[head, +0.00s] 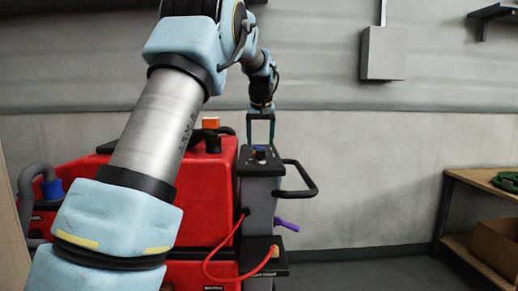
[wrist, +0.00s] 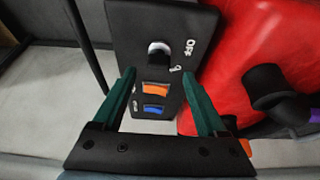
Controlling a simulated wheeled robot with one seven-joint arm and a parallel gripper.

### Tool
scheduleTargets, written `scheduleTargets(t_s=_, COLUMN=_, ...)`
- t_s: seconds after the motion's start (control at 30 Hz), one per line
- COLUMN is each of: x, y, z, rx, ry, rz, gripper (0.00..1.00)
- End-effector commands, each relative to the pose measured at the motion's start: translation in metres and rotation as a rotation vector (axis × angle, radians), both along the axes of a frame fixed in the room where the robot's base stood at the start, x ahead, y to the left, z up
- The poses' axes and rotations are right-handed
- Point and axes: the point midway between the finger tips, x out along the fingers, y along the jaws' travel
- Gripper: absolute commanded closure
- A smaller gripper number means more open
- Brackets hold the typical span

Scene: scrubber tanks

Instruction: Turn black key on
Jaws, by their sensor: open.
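The black key (wrist: 160,49) sits in a pale round switch on the dark control panel (wrist: 125,30), with "OFF" printed beside it, in the wrist view. My gripper (wrist: 158,73) is open, with its green fingers apart and nothing between the tips. The key shows just beyond the fingertips, roughly centred between them. In the head view my gripper (head: 260,144) points down over the panel (head: 247,166) on top of the machine's grey column. I cannot tell whether the fingers touch the panel. The key is too small to make out clearly there.
An orange switch (wrist: 155,88) and a blue switch (wrist: 154,108) lie on the panel below the key. The red scrubber tank (head: 100,195) stands left of the column. A black handle (head: 300,180) juts right. A wooden shelf (head: 470,220) stands far right; floor lies between.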

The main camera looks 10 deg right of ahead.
Motion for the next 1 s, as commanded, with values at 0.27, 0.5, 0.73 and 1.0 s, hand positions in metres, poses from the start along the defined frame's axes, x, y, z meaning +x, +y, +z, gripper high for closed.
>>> scheduleTargets(t_s=0.27, x=0.013, y=-0.002, z=-0.032, rx=0.001, ry=0.0, rz=0.0, gripper=0.25)
scheduleTargets(t_s=0.5, x=0.015, y=-0.003, z=-0.038, rx=0.0, ry=-0.001, rz=0.0, gripper=0.25)
scheduleTargets(t_s=0.73, x=0.015, y=-0.003, z=-0.038, rx=0.0, ry=-0.001, rz=0.0, gripper=0.36)
scheduleTargets(t_s=1.0, x=0.015, y=-0.003, z=-0.038, rx=0.0, ry=-0.001, rz=0.0, gripper=0.67)
